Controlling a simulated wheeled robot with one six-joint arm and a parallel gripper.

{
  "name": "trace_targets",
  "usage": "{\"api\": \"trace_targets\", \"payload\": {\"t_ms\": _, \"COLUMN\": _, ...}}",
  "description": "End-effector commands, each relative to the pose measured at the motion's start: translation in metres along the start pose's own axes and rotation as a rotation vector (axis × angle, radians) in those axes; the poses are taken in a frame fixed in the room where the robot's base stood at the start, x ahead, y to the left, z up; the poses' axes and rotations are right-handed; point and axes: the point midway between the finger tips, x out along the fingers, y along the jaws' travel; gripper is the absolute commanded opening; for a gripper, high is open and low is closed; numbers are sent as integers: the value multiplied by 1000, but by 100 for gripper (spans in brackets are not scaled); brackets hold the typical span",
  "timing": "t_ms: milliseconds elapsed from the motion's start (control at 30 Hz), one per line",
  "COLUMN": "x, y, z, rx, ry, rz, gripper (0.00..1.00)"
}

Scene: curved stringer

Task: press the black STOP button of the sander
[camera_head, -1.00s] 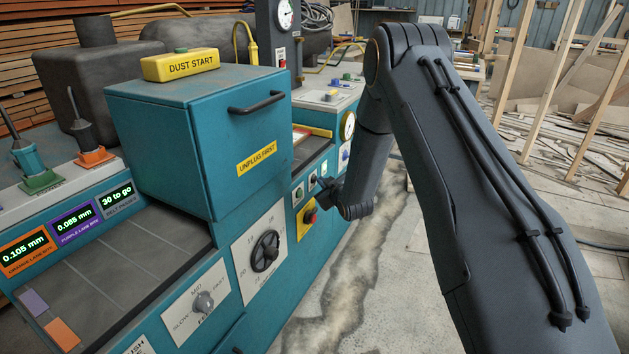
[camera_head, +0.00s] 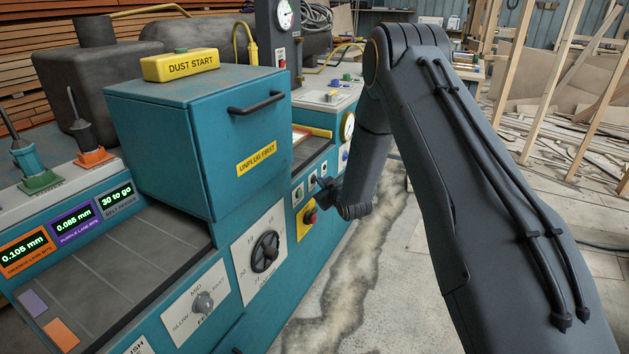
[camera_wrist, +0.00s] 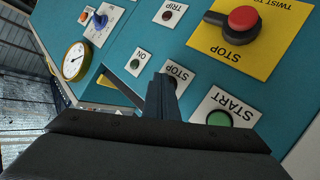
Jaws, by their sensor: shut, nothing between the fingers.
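The sander (camera_head: 205,130) is a teal machine on the left of the head view. In the wrist view its white STOP plate (camera_wrist: 180,75) appears upside down, between the START and ON plates. The black button itself is hidden behind my fingers, or too dark to tell from them. My gripper (camera_wrist: 161,92) is shut and empty, its fingertips overlapping the lower left of the STOP plate. Contact with the button cannot be made out. In the head view my gripper (camera_head: 322,187) is small and dark, right beside the STOP plate (camera_head: 312,179).
The green START button (camera_wrist: 220,118) lies close on the right in the wrist view. A red twist-stop knob (camera_wrist: 242,20) on a yellow plate sits above it. The green ON button (camera_wrist: 135,64) is to the left. Floor right of the sander is open, with a rough pale strip.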

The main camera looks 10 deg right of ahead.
Motion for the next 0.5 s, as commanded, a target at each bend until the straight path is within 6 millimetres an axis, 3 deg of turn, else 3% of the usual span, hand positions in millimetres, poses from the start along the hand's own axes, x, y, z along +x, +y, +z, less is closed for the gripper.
{"api": "trace_targets", "payload": {"t_ms": 500, "x": -10, "y": 7, "z": 7, "rx": 0, "ry": 0, "rz": 1, "gripper": 0}}
